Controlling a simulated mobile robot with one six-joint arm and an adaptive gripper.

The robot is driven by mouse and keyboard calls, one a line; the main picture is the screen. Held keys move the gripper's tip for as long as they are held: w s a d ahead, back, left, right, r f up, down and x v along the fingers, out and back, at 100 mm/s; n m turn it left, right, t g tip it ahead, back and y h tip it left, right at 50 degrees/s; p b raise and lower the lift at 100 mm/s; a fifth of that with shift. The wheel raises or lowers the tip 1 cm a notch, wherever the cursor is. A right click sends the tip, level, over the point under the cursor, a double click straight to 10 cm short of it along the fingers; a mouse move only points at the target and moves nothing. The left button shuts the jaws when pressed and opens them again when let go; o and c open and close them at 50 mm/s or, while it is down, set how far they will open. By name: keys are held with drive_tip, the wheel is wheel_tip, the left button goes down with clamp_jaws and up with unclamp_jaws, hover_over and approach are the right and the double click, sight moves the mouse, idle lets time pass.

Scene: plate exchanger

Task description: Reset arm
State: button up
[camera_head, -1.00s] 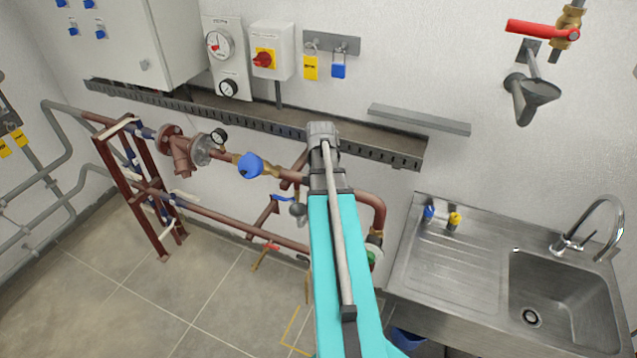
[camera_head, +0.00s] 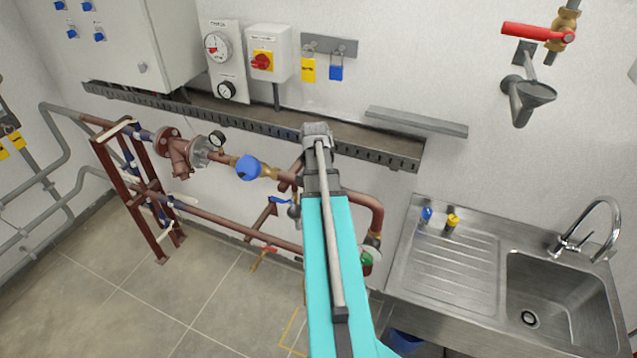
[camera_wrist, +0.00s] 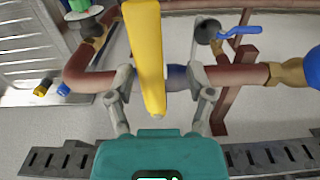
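My gripper (camera_wrist: 160,85) shows in the wrist view, with its two grey fingers spread wide apart on either side of a gap. A yellow bar-like thing (camera_wrist: 145,50) reaches down from the top edge into this gap. Clear space shows between it and the right finger; it overlaps the left finger's tip in the picture. I cannot tell what it is or how far away it lies. No clear grip on it shows. In the head view my turquoise arm rises up the middle, and the gripper itself is hidden.
Red-brown pipes (camera_head: 225,218) with a blue-capped fitting (camera_head: 248,168) run behind my arm. A perforated metal tray (camera_head: 240,118) crosses the wall above them. A steel sink (camera_head: 450,275) stands at the right. The floor (camera_head: 215,290) at lower left is mostly clear.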

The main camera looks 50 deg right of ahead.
drive_tip(key=shift+s, duration=0.15)
drive_tip(key=shift+s+r, duration=0.15)
drive_tip(key=shift+r, duration=0.05)
idle(0.3)
